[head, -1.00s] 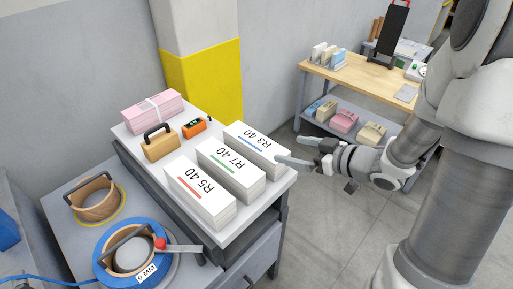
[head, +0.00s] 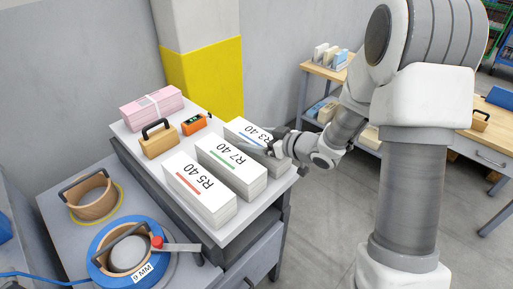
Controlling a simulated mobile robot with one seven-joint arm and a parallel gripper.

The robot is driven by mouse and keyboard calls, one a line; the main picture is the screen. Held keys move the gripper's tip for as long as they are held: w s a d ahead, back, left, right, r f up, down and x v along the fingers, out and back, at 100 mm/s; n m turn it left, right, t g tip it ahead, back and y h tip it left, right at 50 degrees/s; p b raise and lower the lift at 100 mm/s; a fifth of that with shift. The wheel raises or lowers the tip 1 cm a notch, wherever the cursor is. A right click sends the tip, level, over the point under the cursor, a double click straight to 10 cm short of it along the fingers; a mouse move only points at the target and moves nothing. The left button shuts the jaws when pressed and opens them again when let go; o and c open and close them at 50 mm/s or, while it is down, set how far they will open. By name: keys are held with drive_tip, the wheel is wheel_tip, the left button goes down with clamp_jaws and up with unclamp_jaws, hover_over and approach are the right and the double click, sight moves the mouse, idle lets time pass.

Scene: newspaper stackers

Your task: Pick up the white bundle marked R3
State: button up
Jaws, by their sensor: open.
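The white bundle marked R3 40 (head: 240,128), with a blue stripe, lies at the back right of the grey table top. My gripper (head: 262,146) is at its right end, jaws open, and hides part of the bundle. I cannot tell whether the fingers touch it. The bundle marked R7 40 (head: 222,158), with a green stripe, lies in front of it. The bundle marked R5 40 (head: 192,185), with a red stripe, lies nearest.
A pink bundle (head: 150,104), a wooden block with a black handle (head: 158,142) and an orange device (head: 195,122) stand behind the bundles. A yellow-painted pillar (head: 208,80) rises behind the table. A blue ring (head: 97,270) lies on the lower front surface.

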drive_tip(key=shift+w+a+f, duration=0.1)
drive_tip(key=shift+w+a, duration=0.1)
clamp_jaws()
idle(0.6)
